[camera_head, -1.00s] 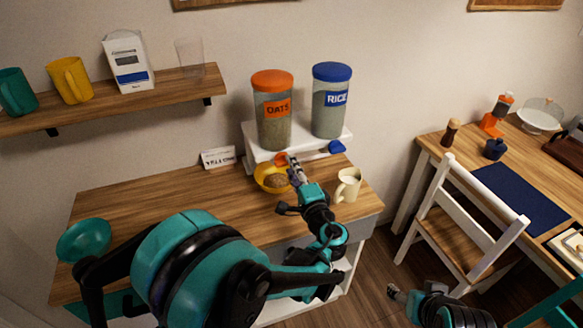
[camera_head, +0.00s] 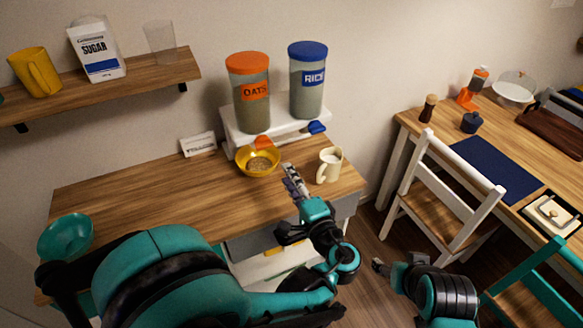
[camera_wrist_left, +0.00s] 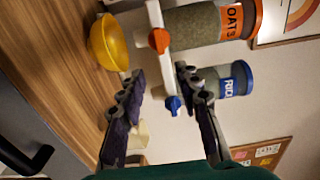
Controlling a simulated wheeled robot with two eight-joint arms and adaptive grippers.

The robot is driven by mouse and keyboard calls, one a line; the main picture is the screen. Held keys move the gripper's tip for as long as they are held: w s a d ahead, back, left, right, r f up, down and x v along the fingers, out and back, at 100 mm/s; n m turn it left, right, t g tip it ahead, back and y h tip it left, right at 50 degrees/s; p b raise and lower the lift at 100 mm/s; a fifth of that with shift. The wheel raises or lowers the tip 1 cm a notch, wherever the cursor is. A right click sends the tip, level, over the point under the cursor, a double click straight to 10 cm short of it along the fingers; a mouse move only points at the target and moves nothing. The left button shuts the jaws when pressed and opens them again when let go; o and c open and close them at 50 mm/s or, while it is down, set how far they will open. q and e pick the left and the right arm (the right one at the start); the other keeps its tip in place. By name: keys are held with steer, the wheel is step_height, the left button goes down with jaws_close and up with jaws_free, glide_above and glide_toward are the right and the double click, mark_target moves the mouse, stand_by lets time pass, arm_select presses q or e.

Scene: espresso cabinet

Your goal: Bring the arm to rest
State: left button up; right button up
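My left gripper (camera_head: 294,184) is above the wooden counter in the head view, just right of and in front of the yellow bowl (camera_head: 247,169). In the left wrist view its fingers (camera_wrist_left: 160,95) are spread apart with nothing between them. The bowl holds a brownish filling. A cream mug (camera_head: 329,166) stands upright on the counter to the right of the gripper, apart from it. My right gripper (camera_head: 380,267) is low at the right, over the floor and away from the counter; its fingers are too small to read.
Oats (camera_head: 249,109) and rice (camera_head: 307,94) jars stand on a white riser (camera_head: 283,135) at the back. A teal bowl (camera_head: 65,237) sits at the counter's left end. A wooden chair (camera_head: 447,197) stands at the right. The counter's middle is clear.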

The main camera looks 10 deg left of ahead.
arm_select(q)
steer(key=s+a+f+n+g+h, duration=0.1)
steer(key=s+a+f+n+g, duration=0.15)
steer(key=a, duration=0.25)
steer(key=s+a+f+n+g+h, duration=0.2)
steer(key=a+f+g, duration=0.1)
steer(key=a, duration=0.2)
steer(key=s+d+f+n+g+h, duration=0.1)
steer(key=s+f+n+g+h, duration=0.1)
steer(key=s+n+h, duration=0.4)
steer(key=s+h, duration=0.1)
steer(key=s, duration=0.4)
steer(key=shift+d+n, duration=0.2)
steer(key=shift+n, duration=0.15)
